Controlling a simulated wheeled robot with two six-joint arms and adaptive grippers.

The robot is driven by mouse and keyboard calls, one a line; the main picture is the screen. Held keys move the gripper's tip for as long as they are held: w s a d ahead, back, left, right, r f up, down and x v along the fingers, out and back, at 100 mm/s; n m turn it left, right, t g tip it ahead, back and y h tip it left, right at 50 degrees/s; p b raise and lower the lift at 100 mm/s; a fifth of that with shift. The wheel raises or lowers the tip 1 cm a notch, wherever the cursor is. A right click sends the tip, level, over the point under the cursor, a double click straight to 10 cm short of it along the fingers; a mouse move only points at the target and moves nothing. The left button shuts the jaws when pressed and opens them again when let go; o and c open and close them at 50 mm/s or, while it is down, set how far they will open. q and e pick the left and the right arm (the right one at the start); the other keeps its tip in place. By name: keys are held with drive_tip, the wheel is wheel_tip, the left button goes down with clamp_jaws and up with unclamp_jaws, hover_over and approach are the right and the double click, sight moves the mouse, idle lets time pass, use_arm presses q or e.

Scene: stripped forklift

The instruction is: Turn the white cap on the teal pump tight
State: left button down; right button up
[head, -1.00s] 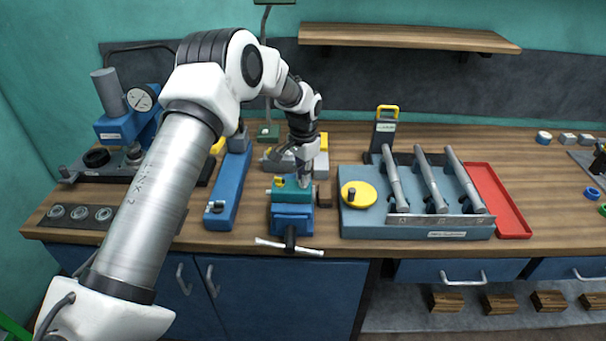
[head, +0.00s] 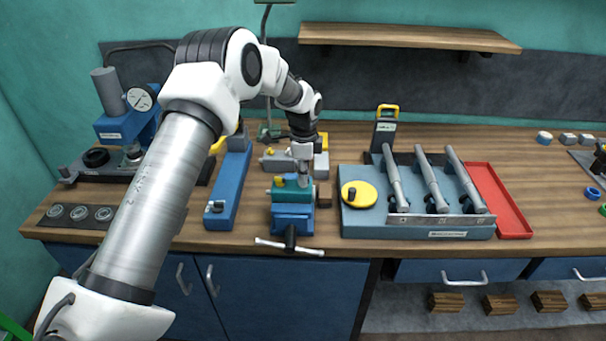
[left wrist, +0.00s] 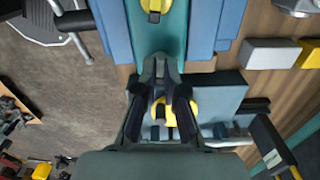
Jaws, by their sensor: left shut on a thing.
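The teal pump (head: 291,191) sits in a blue vise (head: 292,215) on the bench. In the left wrist view the teal pump (left wrist: 146,35) shows as a teal strip with a yellow knob (left wrist: 155,6). My left gripper (head: 304,183) points down at the right end of the pump's top. In the left wrist view its fingers (left wrist: 160,68) are close together over the pump's end. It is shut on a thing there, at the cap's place. The white cap is hidden by the fingers, so I cannot see how it sits. My right gripper is not in view.
A long blue fixture (head: 231,187) stands left of the vise. A grey-blue rack (head: 365,222) with a yellow disc (head: 358,194) and several metal rods stands to the right, beside a red tray (head: 497,200). The vise's handle (head: 290,246) sticks out over the bench's front edge.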

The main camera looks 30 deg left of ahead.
use_arm(q)
drive_tip(key=shift+s+d+f+m, duration=0.1)
drive_tip(key=shift+s+f+m, duration=0.15)
drive_tip(key=shift+m, duration=0.35)
drive_tip(key=c, duration=1.3)
unclamp_jaws()
drive_tip(key=shift+w, duration=0.1)
drive_tip(key=shift+o, duration=0.2)
drive_tip(key=shift+w+r, duration=0.1)
wheel_tip(320, 180, up, 12)
drive_tip(key=shift+w, duration=0.1)
